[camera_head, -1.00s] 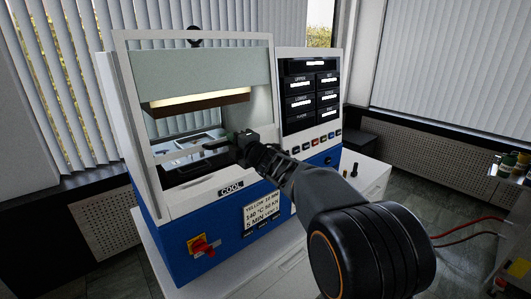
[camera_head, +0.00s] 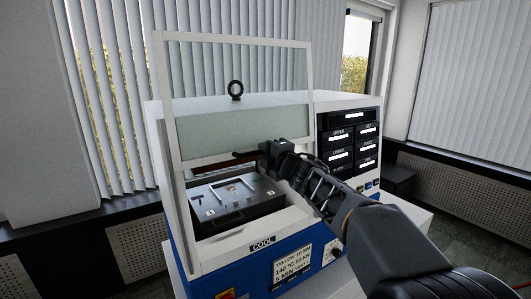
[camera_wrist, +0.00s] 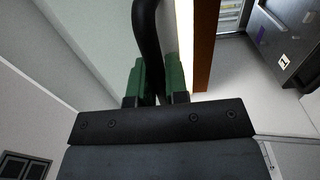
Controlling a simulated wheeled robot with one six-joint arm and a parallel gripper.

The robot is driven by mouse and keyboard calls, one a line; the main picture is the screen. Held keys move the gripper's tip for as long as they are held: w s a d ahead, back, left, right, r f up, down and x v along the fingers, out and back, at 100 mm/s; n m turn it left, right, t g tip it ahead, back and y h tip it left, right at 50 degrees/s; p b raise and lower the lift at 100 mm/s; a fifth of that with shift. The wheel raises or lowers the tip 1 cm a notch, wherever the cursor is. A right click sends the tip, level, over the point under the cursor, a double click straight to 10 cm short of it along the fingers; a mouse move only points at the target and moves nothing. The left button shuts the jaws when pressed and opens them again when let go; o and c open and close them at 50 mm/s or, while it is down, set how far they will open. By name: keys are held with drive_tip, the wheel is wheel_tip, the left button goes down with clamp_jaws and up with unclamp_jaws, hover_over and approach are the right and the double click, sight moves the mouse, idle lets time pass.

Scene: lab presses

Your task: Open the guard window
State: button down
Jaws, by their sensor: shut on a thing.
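The guard window (camera_head: 162,100) is a clear panel in a white frame on the front of the press. It stands raised, with its upper part above the press top and the opening below its lower rail uncovered. My gripper (camera_head: 268,151) is at the lower right part of the window. In the wrist view its green fingers (camera_wrist: 157,88) are shut around a black curved handle (camera_wrist: 146,25). In the head view the handle is mostly hidden by my gripper.
The blue and white press (camera_head: 262,261) holds a dark lower plate (camera_head: 240,213) with a metal frame on it. A dark control panel (camera_head: 350,147) is to the right. A black ring (camera_head: 236,90) shows behind the window. Blinds and a wall stand behind.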

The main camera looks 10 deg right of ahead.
drive_tip(key=c, duration=1.1)
unclamp_jaws()
drive_tip(key=shift+c, duration=0.2)
drive_tip(key=b+v, duration=0.2)
drive_tip(key=v, duration=1.2)
drive_tip(key=shift+b, duration=0.4)
drive_tip(key=s+d+f+m+g+h, duration=0.35)
drive_tip(key=d+f+m+h, duration=0.8)
drive_tip(key=m, duration=0.55)
drive_tip(key=s+a+f+m+g+y+b, duration=0.1)
drive_tip(key=s+a+f+m+g+y, duration=0.1)
drive_tip(key=s+f, duration=0.5)
drive_tip(key=s+a+f+m+g+y, duration=0.1)
drive_tip(key=s+a+f+m+g, duration=0.3)
drive_tip(key=s+a+f+g, duration=0.2)
wheel_tip(320, 180, down, 3)
drive_tip(key=shift+s+a+r+y+b, duration=0.2)
drive_tip(key=shift+s+a+y+b, duration=0.15)
drive_tip(key=shift+s+a, duration=0.35)
